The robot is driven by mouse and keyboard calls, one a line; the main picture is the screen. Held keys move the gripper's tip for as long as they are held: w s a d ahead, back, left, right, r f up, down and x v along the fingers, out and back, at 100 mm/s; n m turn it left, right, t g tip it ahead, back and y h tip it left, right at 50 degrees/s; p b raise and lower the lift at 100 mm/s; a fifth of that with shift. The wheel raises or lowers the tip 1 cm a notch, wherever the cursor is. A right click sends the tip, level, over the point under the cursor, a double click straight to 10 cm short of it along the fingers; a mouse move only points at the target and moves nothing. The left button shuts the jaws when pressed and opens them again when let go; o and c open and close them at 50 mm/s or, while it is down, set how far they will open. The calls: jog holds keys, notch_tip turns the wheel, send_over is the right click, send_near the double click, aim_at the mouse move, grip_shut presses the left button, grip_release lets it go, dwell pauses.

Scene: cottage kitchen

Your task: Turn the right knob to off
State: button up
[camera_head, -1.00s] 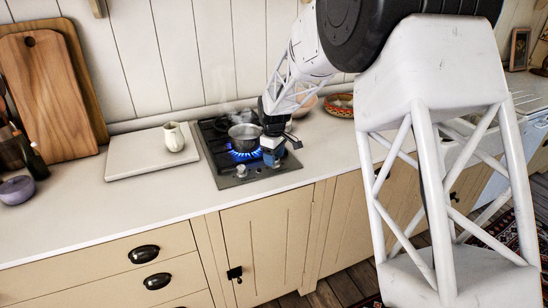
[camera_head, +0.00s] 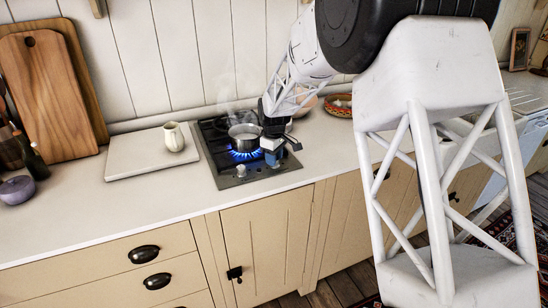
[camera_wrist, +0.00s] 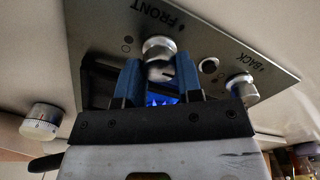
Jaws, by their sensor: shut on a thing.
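The gas hob (camera_head: 228,184) is a dark and steel panel set in the counter. The left knob (camera_head: 241,171) stands free at its front edge. The right knob is hidden behind my gripper (camera_head: 277,152) in the head view. In the wrist view my blue fingers (camera_wrist: 160,78) are shut on the sides of the silver right knob (camera_wrist: 158,48), beside the upside-down label FRONT. The left knob also shows in the wrist view (camera_wrist: 240,88), by the label BACK. A blue flame (camera_head: 243,154) burns under a steel pot (camera_head: 243,133), and steam rises from it.
A white board (camera_head: 140,170) with a cream jug (camera_head: 173,136) lies left of the hob. A patterned bowl (camera_head: 341,106) stands behind my arm. A silver dial with markings (camera_wrist: 40,122) shows at the left of the wrist view.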

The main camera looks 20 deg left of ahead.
jog(key=shift+m, duration=0.3)
jog(key=m, duration=0.7)
jog(key=shift+w+m, duration=0.1)
jog(key=shift+m, duration=0.3)
jog(key=m, duration=0.4)
jog(key=shift+d, duration=0.1)
jog(key=m, duration=0.4)
jog(key=shift+m, duration=0.4)
jog(key=o, duration=0.9)
